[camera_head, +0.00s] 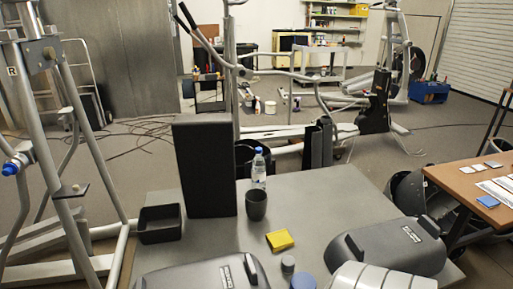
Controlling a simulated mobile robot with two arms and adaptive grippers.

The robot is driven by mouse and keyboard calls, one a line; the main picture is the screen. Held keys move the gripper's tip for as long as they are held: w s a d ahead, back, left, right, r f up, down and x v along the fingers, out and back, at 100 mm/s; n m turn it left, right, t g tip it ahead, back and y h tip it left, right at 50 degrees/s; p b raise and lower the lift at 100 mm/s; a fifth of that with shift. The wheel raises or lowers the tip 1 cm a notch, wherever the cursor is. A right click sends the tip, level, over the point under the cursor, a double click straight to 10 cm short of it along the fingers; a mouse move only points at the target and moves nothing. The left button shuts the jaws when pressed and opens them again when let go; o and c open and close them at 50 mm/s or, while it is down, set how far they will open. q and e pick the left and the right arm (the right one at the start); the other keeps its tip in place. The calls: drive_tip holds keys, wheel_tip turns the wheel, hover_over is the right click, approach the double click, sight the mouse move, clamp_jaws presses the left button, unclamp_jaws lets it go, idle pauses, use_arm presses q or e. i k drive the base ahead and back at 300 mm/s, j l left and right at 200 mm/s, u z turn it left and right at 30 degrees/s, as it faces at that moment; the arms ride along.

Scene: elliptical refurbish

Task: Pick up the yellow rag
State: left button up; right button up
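The yellow rag (280,240) lies folded on the grey tabletop (330,205), near its middle. It is a small, bright, flat block shape. A dark cup (256,206) stands just behind it and to the left. Nothing touches the rag from above, and no gripper is seen at it.
A clear bottle (258,172) stands behind the cup. A tall dark block (204,165) and an open black bin (159,223) are at left. Dark grey housings (390,246) lie along the front. Small round containers (288,264) sit near the rag. A wooden table (470,188) is at right.

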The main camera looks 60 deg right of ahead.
sight(279, 239)
drive_tip(key=z, duration=1.95)
